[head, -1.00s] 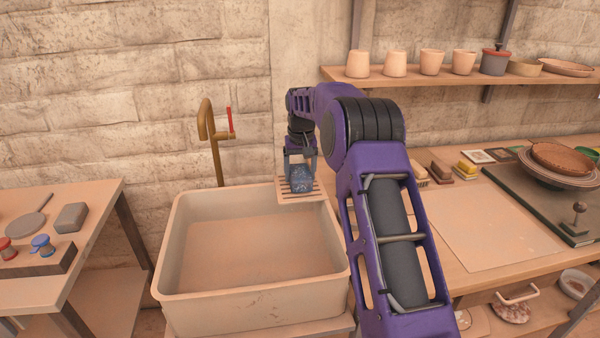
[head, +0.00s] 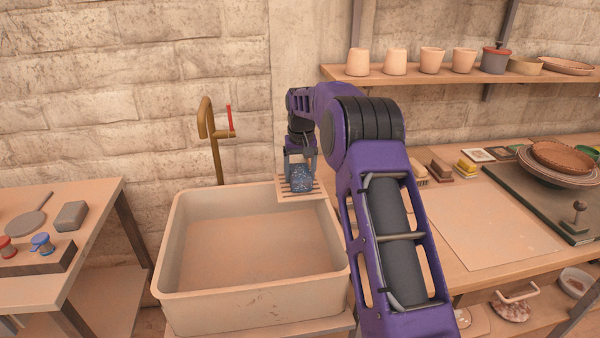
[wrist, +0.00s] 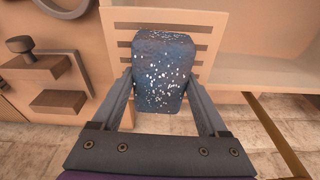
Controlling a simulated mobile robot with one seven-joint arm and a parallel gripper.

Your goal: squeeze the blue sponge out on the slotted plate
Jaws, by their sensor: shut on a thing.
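The blue sponge (head: 301,179) is dark blue with pale specks. It is between the two fingers of my gripper (head: 300,170), at the slotted plate (head: 313,196) by the sink's back right corner. In the wrist view the sponge (wrist: 164,70) stands out in front of the slotted plate (wrist: 203,22), with both fingers of my gripper (wrist: 163,95) against its sides. My gripper is shut on it. The sponge hides the middle of the plate. I cannot tell whether the sponge touches the plate.
The wide sink (head: 250,250) lies left of the plate, with a brass tap (head: 215,150) with a red handle behind it. A worktop with a pale board (head: 475,222) and brushes is at the right. A shelf of pots (head: 450,74) hangs above.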

